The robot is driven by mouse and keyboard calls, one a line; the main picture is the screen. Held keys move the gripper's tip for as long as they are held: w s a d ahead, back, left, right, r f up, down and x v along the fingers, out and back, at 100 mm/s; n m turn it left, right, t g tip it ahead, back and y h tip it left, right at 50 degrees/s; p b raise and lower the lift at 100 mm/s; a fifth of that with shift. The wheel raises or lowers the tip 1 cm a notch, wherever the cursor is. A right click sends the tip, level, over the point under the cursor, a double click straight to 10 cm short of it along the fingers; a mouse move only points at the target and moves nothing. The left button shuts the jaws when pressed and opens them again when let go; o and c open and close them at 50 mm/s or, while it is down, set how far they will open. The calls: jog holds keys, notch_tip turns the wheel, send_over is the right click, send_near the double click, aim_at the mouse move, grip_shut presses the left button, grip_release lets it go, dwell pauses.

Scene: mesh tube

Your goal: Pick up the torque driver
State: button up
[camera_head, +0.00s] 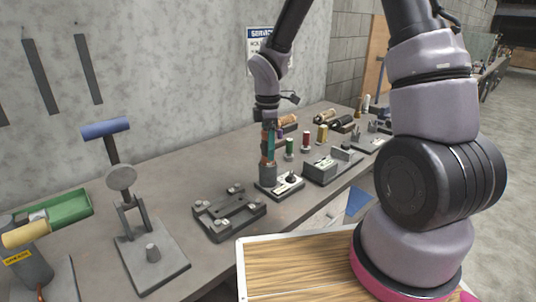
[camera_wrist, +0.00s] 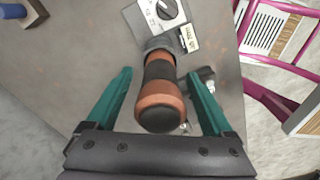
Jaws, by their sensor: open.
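The torque driver (camera_wrist: 160,100) has an orange and black handle. It stands upright in a grey holder with a dial plate (camera_wrist: 163,12). In the head view, the driver (camera_head: 264,155) is partly hidden by my gripper (camera_head: 270,138). In the wrist view, my gripper (camera_wrist: 160,74) has its two teal fingers apart, one on each side of the handle. The handle is between them with a visible gap on each side. The driver's lower end is hidden in the holder.
A grey fixture block (camera_head: 229,212) and a press-like stand (camera_head: 150,250) are to the left on the bench. A wall is behind.

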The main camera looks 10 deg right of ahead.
jog(key=shift+f, duration=1.35)
grip_shut()
jog(key=shift+r, duration=0.1)
